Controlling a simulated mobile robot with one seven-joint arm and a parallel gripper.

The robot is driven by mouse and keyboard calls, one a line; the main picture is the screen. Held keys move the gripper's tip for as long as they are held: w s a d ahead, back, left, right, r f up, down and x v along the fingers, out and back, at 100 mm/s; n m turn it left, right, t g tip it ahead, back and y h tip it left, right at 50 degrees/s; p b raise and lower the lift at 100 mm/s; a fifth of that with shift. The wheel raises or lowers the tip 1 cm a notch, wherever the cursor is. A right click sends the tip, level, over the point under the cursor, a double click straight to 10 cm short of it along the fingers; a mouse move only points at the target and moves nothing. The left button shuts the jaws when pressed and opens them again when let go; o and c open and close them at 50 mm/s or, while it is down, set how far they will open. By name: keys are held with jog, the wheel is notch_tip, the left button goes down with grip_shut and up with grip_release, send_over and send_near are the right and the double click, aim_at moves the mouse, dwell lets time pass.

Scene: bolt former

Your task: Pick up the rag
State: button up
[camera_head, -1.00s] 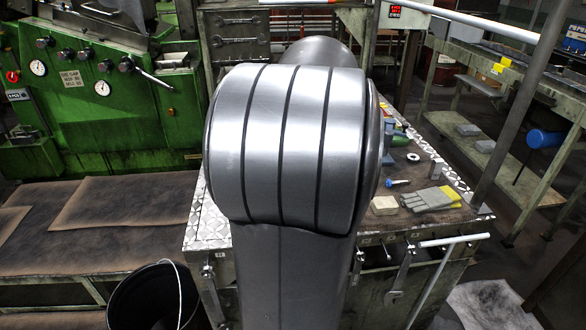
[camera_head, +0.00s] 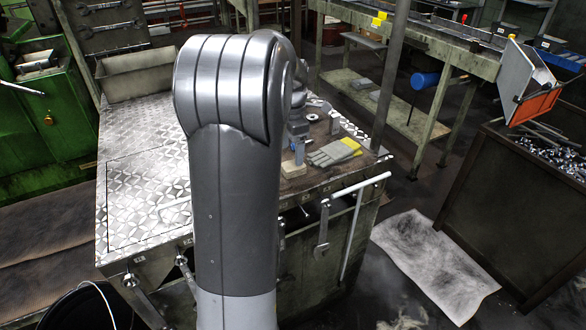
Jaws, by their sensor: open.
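A small beige folded cloth (camera_head: 290,170), which looks like the rag, lies on the brown worktop of the metal bench, just right of my arm. My arm hides part of the area around it. My gripper (camera_head: 299,150) shows only in part behind the arm, low over the worktop and close to the cloth's far right side. Its jaws are open and hold nothing that I can see. Whether it touches the cloth cannot be told.
Grey-and-yellow gloves (camera_head: 334,152) lie right of the cloth. The patterned metal bench top (camera_head: 140,170) is clear on the left. A wrench (camera_head: 322,230) and a pale rail (camera_head: 350,230) are at the front.

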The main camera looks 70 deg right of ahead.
aim_at(291, 165)
jog(key=f, duration=0.5)
jog(key=shift+a, duration=0.25)
jog(key=shift+c, duration=0.4)
jog(key=c, duration=1.1)
jog(key=shift+o, duration=0.2)
notch_tip(291, 165, up, 5)
jog(key=shift+s+f, duration=0.15)
jog(key=s+a+r, duration=0.3)
jog(key=s+r, duration=0.3)
jog(key=s, duration=0.5)
jog(key=shift+a+r, duration=0.15)
jog(key=shift+r, duration=0.05)
